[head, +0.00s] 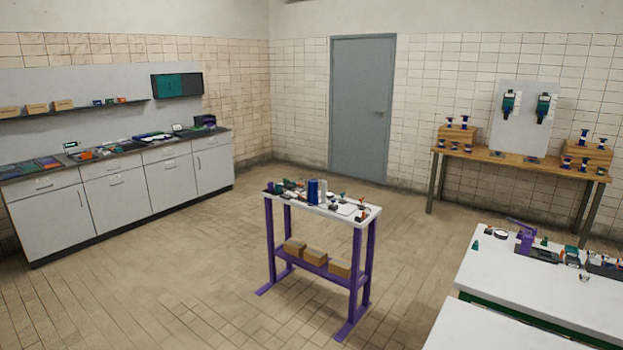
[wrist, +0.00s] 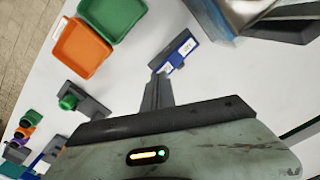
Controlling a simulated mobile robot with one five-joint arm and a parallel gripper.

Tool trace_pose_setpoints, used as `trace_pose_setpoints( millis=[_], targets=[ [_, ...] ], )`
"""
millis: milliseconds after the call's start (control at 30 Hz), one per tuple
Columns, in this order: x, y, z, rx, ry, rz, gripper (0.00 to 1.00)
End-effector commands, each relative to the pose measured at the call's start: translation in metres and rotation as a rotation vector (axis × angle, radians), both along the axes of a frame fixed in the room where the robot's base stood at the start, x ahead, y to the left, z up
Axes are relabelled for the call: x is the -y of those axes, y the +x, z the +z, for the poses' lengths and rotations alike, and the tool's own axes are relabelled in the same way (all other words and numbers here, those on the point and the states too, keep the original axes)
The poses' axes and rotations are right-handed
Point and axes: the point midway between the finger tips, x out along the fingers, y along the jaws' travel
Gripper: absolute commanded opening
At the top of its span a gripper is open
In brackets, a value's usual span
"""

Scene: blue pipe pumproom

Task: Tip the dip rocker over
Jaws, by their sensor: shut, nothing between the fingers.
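My gripper (wrist: 158,84) shows in the wrist view with its dark fingers together and nothing between them. A dark blue piece with white labels (wrist: 176,52) lies on the white surface just beyond the fingertips. It may be the dip rocker, but I cannot be sure. I cannot tell whether the fingertips touch it. The dip rocker cannot be picked out in the head view, where the small items on the tables are too small to tell apart. My gripper does not show there.
In the wrist view, an orange tray (wrist: 80,48) and a green tray (wrist: 112,14) lie upper left. A green knob on a grey base (wrist: 68,102) sits below them. A large worn grey-blue object fills the top right. The head view shows a purple-legged cart (head: 361,255) and open floor.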

Motion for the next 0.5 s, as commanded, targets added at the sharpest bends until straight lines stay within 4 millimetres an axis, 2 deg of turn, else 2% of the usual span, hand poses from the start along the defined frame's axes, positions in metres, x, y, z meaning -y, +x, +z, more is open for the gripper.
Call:
trace_pose_setpoints(
  millis=[267,500],
  targets=[
    [-0.0003,0.0003,-0.0010,0.000,0.000,0.001,0.00],
    [-0.0003,0.0005,-0.0095,0.000,0.000,0.001,0.00]
  ],
)
